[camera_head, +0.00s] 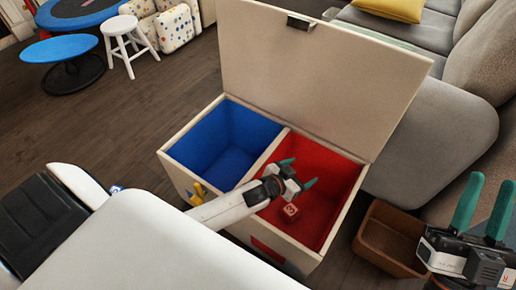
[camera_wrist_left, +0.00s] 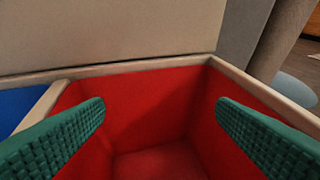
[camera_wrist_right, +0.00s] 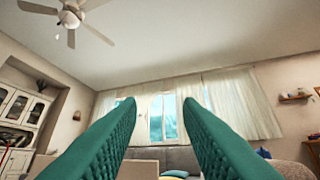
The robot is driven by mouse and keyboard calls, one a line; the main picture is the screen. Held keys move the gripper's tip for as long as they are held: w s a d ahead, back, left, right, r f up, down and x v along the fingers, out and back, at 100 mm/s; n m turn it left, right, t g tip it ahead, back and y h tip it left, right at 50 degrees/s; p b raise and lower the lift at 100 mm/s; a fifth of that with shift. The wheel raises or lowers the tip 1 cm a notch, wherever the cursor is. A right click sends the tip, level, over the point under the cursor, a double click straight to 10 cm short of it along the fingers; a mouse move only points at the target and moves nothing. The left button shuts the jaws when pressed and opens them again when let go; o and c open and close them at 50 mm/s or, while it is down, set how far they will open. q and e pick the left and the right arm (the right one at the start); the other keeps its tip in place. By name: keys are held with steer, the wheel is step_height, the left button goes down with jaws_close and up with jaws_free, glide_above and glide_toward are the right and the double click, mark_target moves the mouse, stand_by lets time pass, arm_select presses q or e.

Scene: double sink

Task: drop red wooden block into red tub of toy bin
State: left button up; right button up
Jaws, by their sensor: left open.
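The beige toy bin (camera_head: 205,125) stands with its lid (camera_head: 315,75) up. It has a blue tub (camera_head: 215,145) on the left and a red tub (camera_head: 335,185) on the right. The red wooden block (camera_head: 290,210), with a pale mark on it, shows within the red tub, below my left gripper; whether it touches the floor there is unclear. My left gripper (camera_head: 299,172) is open and empty over the red tub, and its fingers frame the tub in the left wrist view (camera_wrist_left: 161,103). The block is not visible there. My right gripper (camera_head: 491,177) is open and empty at the right.
A brown open box (camera_head: 390,232) sits on the floor right of the bin. A grey sofa (camera_head: 425,135) stands behind it. A white stool (camera_head: 123,35) and a blue round table (camera_head: 60,48) are at the far left. Wooden floor between is clear.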

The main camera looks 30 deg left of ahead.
arm_select(q)
steer(key=p+v, duration=0.3)
steer(key=v, duration=0.6)
steer(key=shift+s, duration=0.35)
arm_select(e)
steer(key=w+f+g+h, duration=0.3)
steer(key=f+g, duration=0.5)
steer(key=f, duration=0.3)
steer(key=shift+w+d+f+g, duration=0.2)
steer(key=shift+w+d+g, duration=0.15)
steer(key=shift+d+g, duration=0.05)
arm_select(q)
steer(key=shift+a+r, duration=0.1)
steer(key=shift+r, duration=0.05)
